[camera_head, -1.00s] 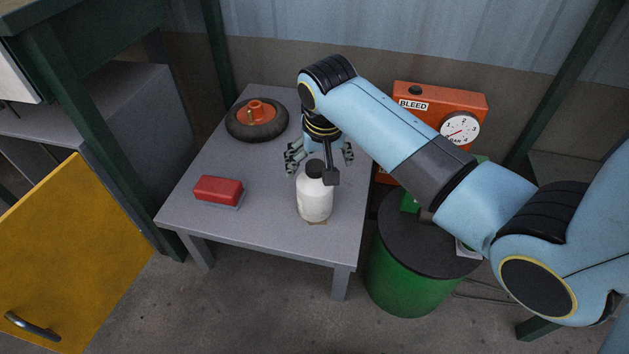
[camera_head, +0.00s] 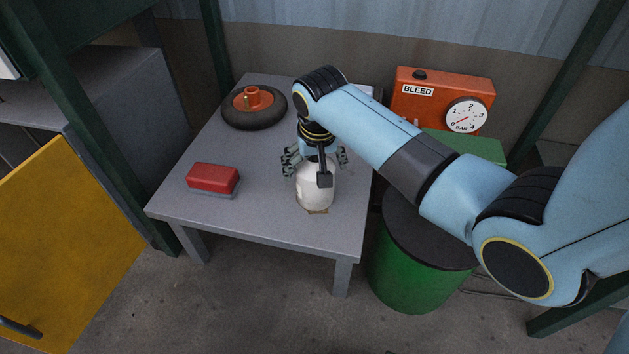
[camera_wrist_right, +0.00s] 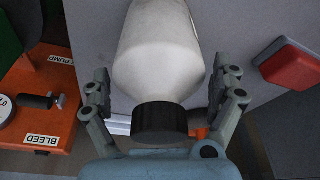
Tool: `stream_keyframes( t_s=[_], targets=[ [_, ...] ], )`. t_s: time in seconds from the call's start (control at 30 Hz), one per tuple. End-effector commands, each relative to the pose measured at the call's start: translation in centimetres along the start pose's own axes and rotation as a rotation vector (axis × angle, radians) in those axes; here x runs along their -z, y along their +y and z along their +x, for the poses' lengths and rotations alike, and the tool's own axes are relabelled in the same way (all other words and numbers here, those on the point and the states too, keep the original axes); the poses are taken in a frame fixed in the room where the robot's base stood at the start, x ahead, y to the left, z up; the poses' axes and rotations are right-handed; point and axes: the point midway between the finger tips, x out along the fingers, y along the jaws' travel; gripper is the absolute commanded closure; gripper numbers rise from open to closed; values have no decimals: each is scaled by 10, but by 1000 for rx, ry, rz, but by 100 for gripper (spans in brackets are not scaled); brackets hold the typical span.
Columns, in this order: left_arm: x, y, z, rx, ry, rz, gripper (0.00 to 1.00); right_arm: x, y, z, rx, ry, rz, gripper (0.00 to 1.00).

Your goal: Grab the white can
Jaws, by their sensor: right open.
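The white can (camera_head: 316,192) is a white bottle-shaped container with a black cap, standing upright on the grey table near its front edge. Gaps show between the fingers and the can. My left gripper is out of view.
A red brush-like block (camera_head: 213,178) lies on the table (camera_head: 260,215) left of the can. A wheel with an orange hub (camera_head: 254,107) lies at the back left. A green drum (camera_head: 410,275) and an orange gauge box (camera_head: 442,98) stand at the right.

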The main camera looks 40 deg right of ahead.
Motion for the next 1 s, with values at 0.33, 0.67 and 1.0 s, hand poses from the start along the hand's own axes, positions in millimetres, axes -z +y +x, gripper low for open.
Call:
stream_keyframes(
  t_s=[0.33, 0.67, 1.0],
  targets=[
    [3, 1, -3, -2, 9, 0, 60, 1, 0, 2, 1, 2, 0, 13],
    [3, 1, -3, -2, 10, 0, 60, 1, 0, 2, 1, 2, 0, 56],
    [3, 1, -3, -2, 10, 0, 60, 2, -1, 1, 2, 4, 0, 84]
  ],
)
